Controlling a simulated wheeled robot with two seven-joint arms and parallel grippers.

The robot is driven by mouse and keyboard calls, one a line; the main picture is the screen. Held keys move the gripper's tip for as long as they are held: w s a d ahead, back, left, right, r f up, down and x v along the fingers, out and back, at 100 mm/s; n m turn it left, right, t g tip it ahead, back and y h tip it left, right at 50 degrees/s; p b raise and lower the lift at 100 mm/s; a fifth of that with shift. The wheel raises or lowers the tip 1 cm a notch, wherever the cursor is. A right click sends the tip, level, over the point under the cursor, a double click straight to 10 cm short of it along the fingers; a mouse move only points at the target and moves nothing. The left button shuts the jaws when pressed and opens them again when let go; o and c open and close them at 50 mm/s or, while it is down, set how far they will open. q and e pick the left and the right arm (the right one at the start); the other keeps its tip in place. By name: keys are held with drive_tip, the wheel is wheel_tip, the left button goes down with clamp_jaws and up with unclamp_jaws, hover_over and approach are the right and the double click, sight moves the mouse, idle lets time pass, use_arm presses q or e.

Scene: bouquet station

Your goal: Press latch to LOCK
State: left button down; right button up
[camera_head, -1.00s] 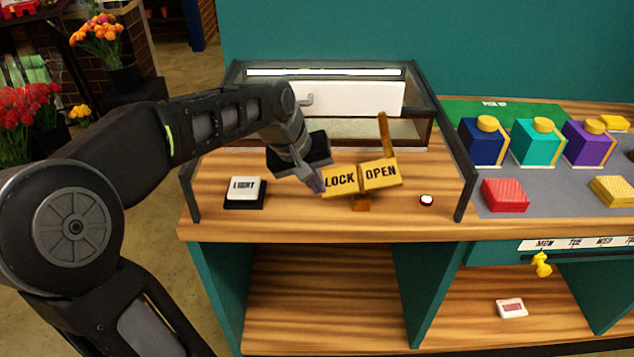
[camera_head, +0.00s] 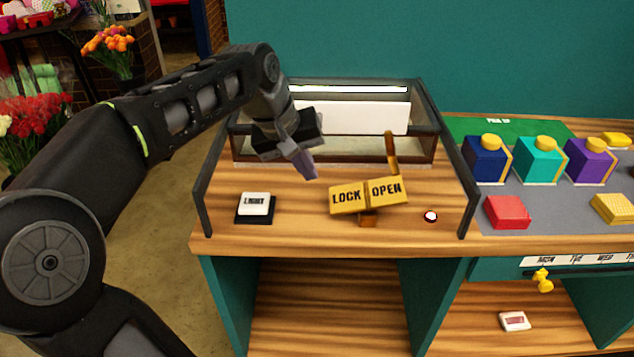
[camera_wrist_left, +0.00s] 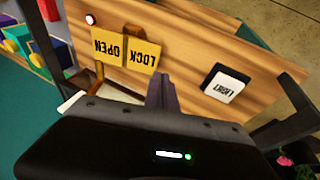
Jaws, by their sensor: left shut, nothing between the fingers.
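The latch is a yellow two-part rocker with a LOCK plate (camera_head: 347,198) on the left and an OPEN plate (camera_head: 387,191) on the right. An upright orange-brown lever (camera_head: 391,152) stands behind it. The rocker looks tilted, with the OPEN side higher in the head view. My left gripper (camera_head: 309,172) is shut and empty, above and to the left of the LOCK plate, apart from it. In the left wrist view its purple fingertips (camera_wrist_left: 162,88) point toward the counter beside the LOCK plate (camera_wrist_left: 142,54). My right gripper is not in view.
A white LIGHT button (camera_head: 255,204) on a black base sits left of the latch. A small red-and-white button (camera_head: 431,216) sits right of it. Behind is a glass case with a dark frame (camera_head: 445,150). Colored boxes stand on the grey mat (camera_head: 556,211) at right.

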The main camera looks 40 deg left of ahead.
use_arm(q)
drive_tip(key=shift+v, duration=1.75)
drive_tip(key=shift+s+a+f, duration=0.1)
drive_tip(key=shift+s, duration=0.05)
